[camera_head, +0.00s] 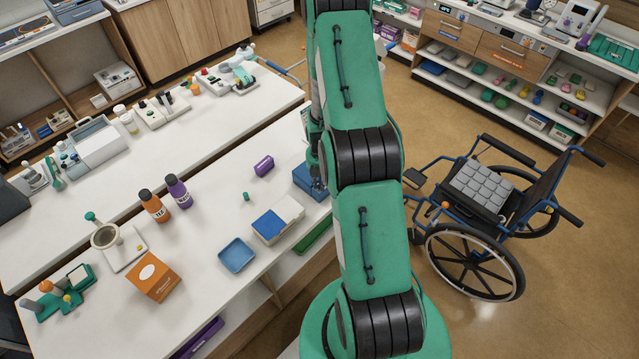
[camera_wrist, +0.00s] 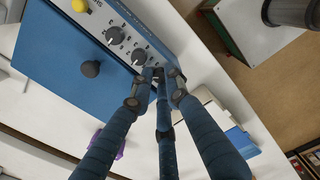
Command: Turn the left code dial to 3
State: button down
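The blue lock box stands at the table's right edge in the head view (camera_head: 306,181), partly hidden by my arm. In the wrist view its blue door (camera_wrist: 60,75) carries a dark round knob (camera_wrist: 90,68).
A yellow knob (camera_wrist: 80,5) sits at the panel's far end. A wheelchair (camera_head: 490,210) stands right of my arm.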

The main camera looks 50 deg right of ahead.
jog(key=shift+f+m+b, duration=0.1)
jog(key=shift+m+b, duration=0.2)
jog(key=shift+m+b, duration=0.7)
jog(key=shift+m, duration=0.2)
jog(key=shift+m+b, duration=0.65)
jog(key=shift+m, duration=0.55)
jog(key=c, duration=1.9)
grip_release()
jog(key=shift+c, duration=0.2)
jog(key=shift+n+p, duration=0.4)
jog(key=shift+n, duration=0.1)
jog(key=shift+n+p, duration=1.2)
jog(key=shift+n, duration=0.5)
